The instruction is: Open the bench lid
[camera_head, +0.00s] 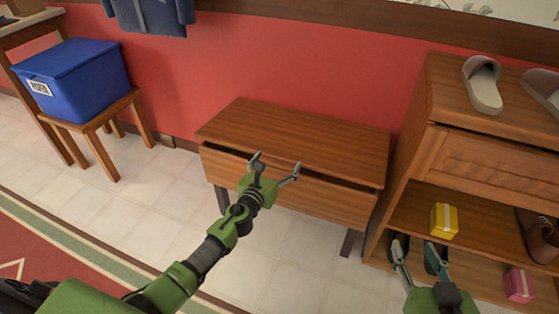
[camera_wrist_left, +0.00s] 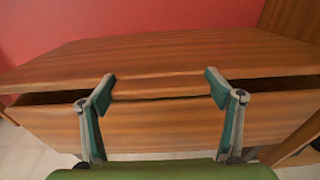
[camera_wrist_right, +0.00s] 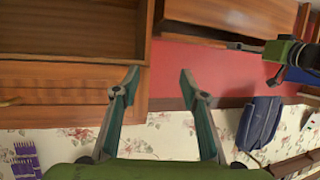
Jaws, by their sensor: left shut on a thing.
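The wooden bench (camera_head: 325,203) stands against the red wall in the head view. Its flat lid (camera_head: 300,135) shows a dark gap between its front edge and the front panel, widest towards the sides. My left gripper (camera_head: 276,163) is at the middle of the lid's front edge. In the left wrist view its two fingers (camera_wrist_left: 160,86) stand apart on either side of a short front section of the lid (camera_wrist_left: 165,60) and are closed on it. My right gripper (camera_head: 414,243) is open and empty, in front of the shelf at the right.
A wooden shoe shelf (camera_head: 405,165) stands close to the bench's right, holding sandals (camera_head: 482,85), a yellow box (camera_head: 443,220), a pink box (camera_head: 519,285) and shoes. A blue bin (camera_head: 85,80) sits on a stool at the left. Tiled floor before the bench is clear.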

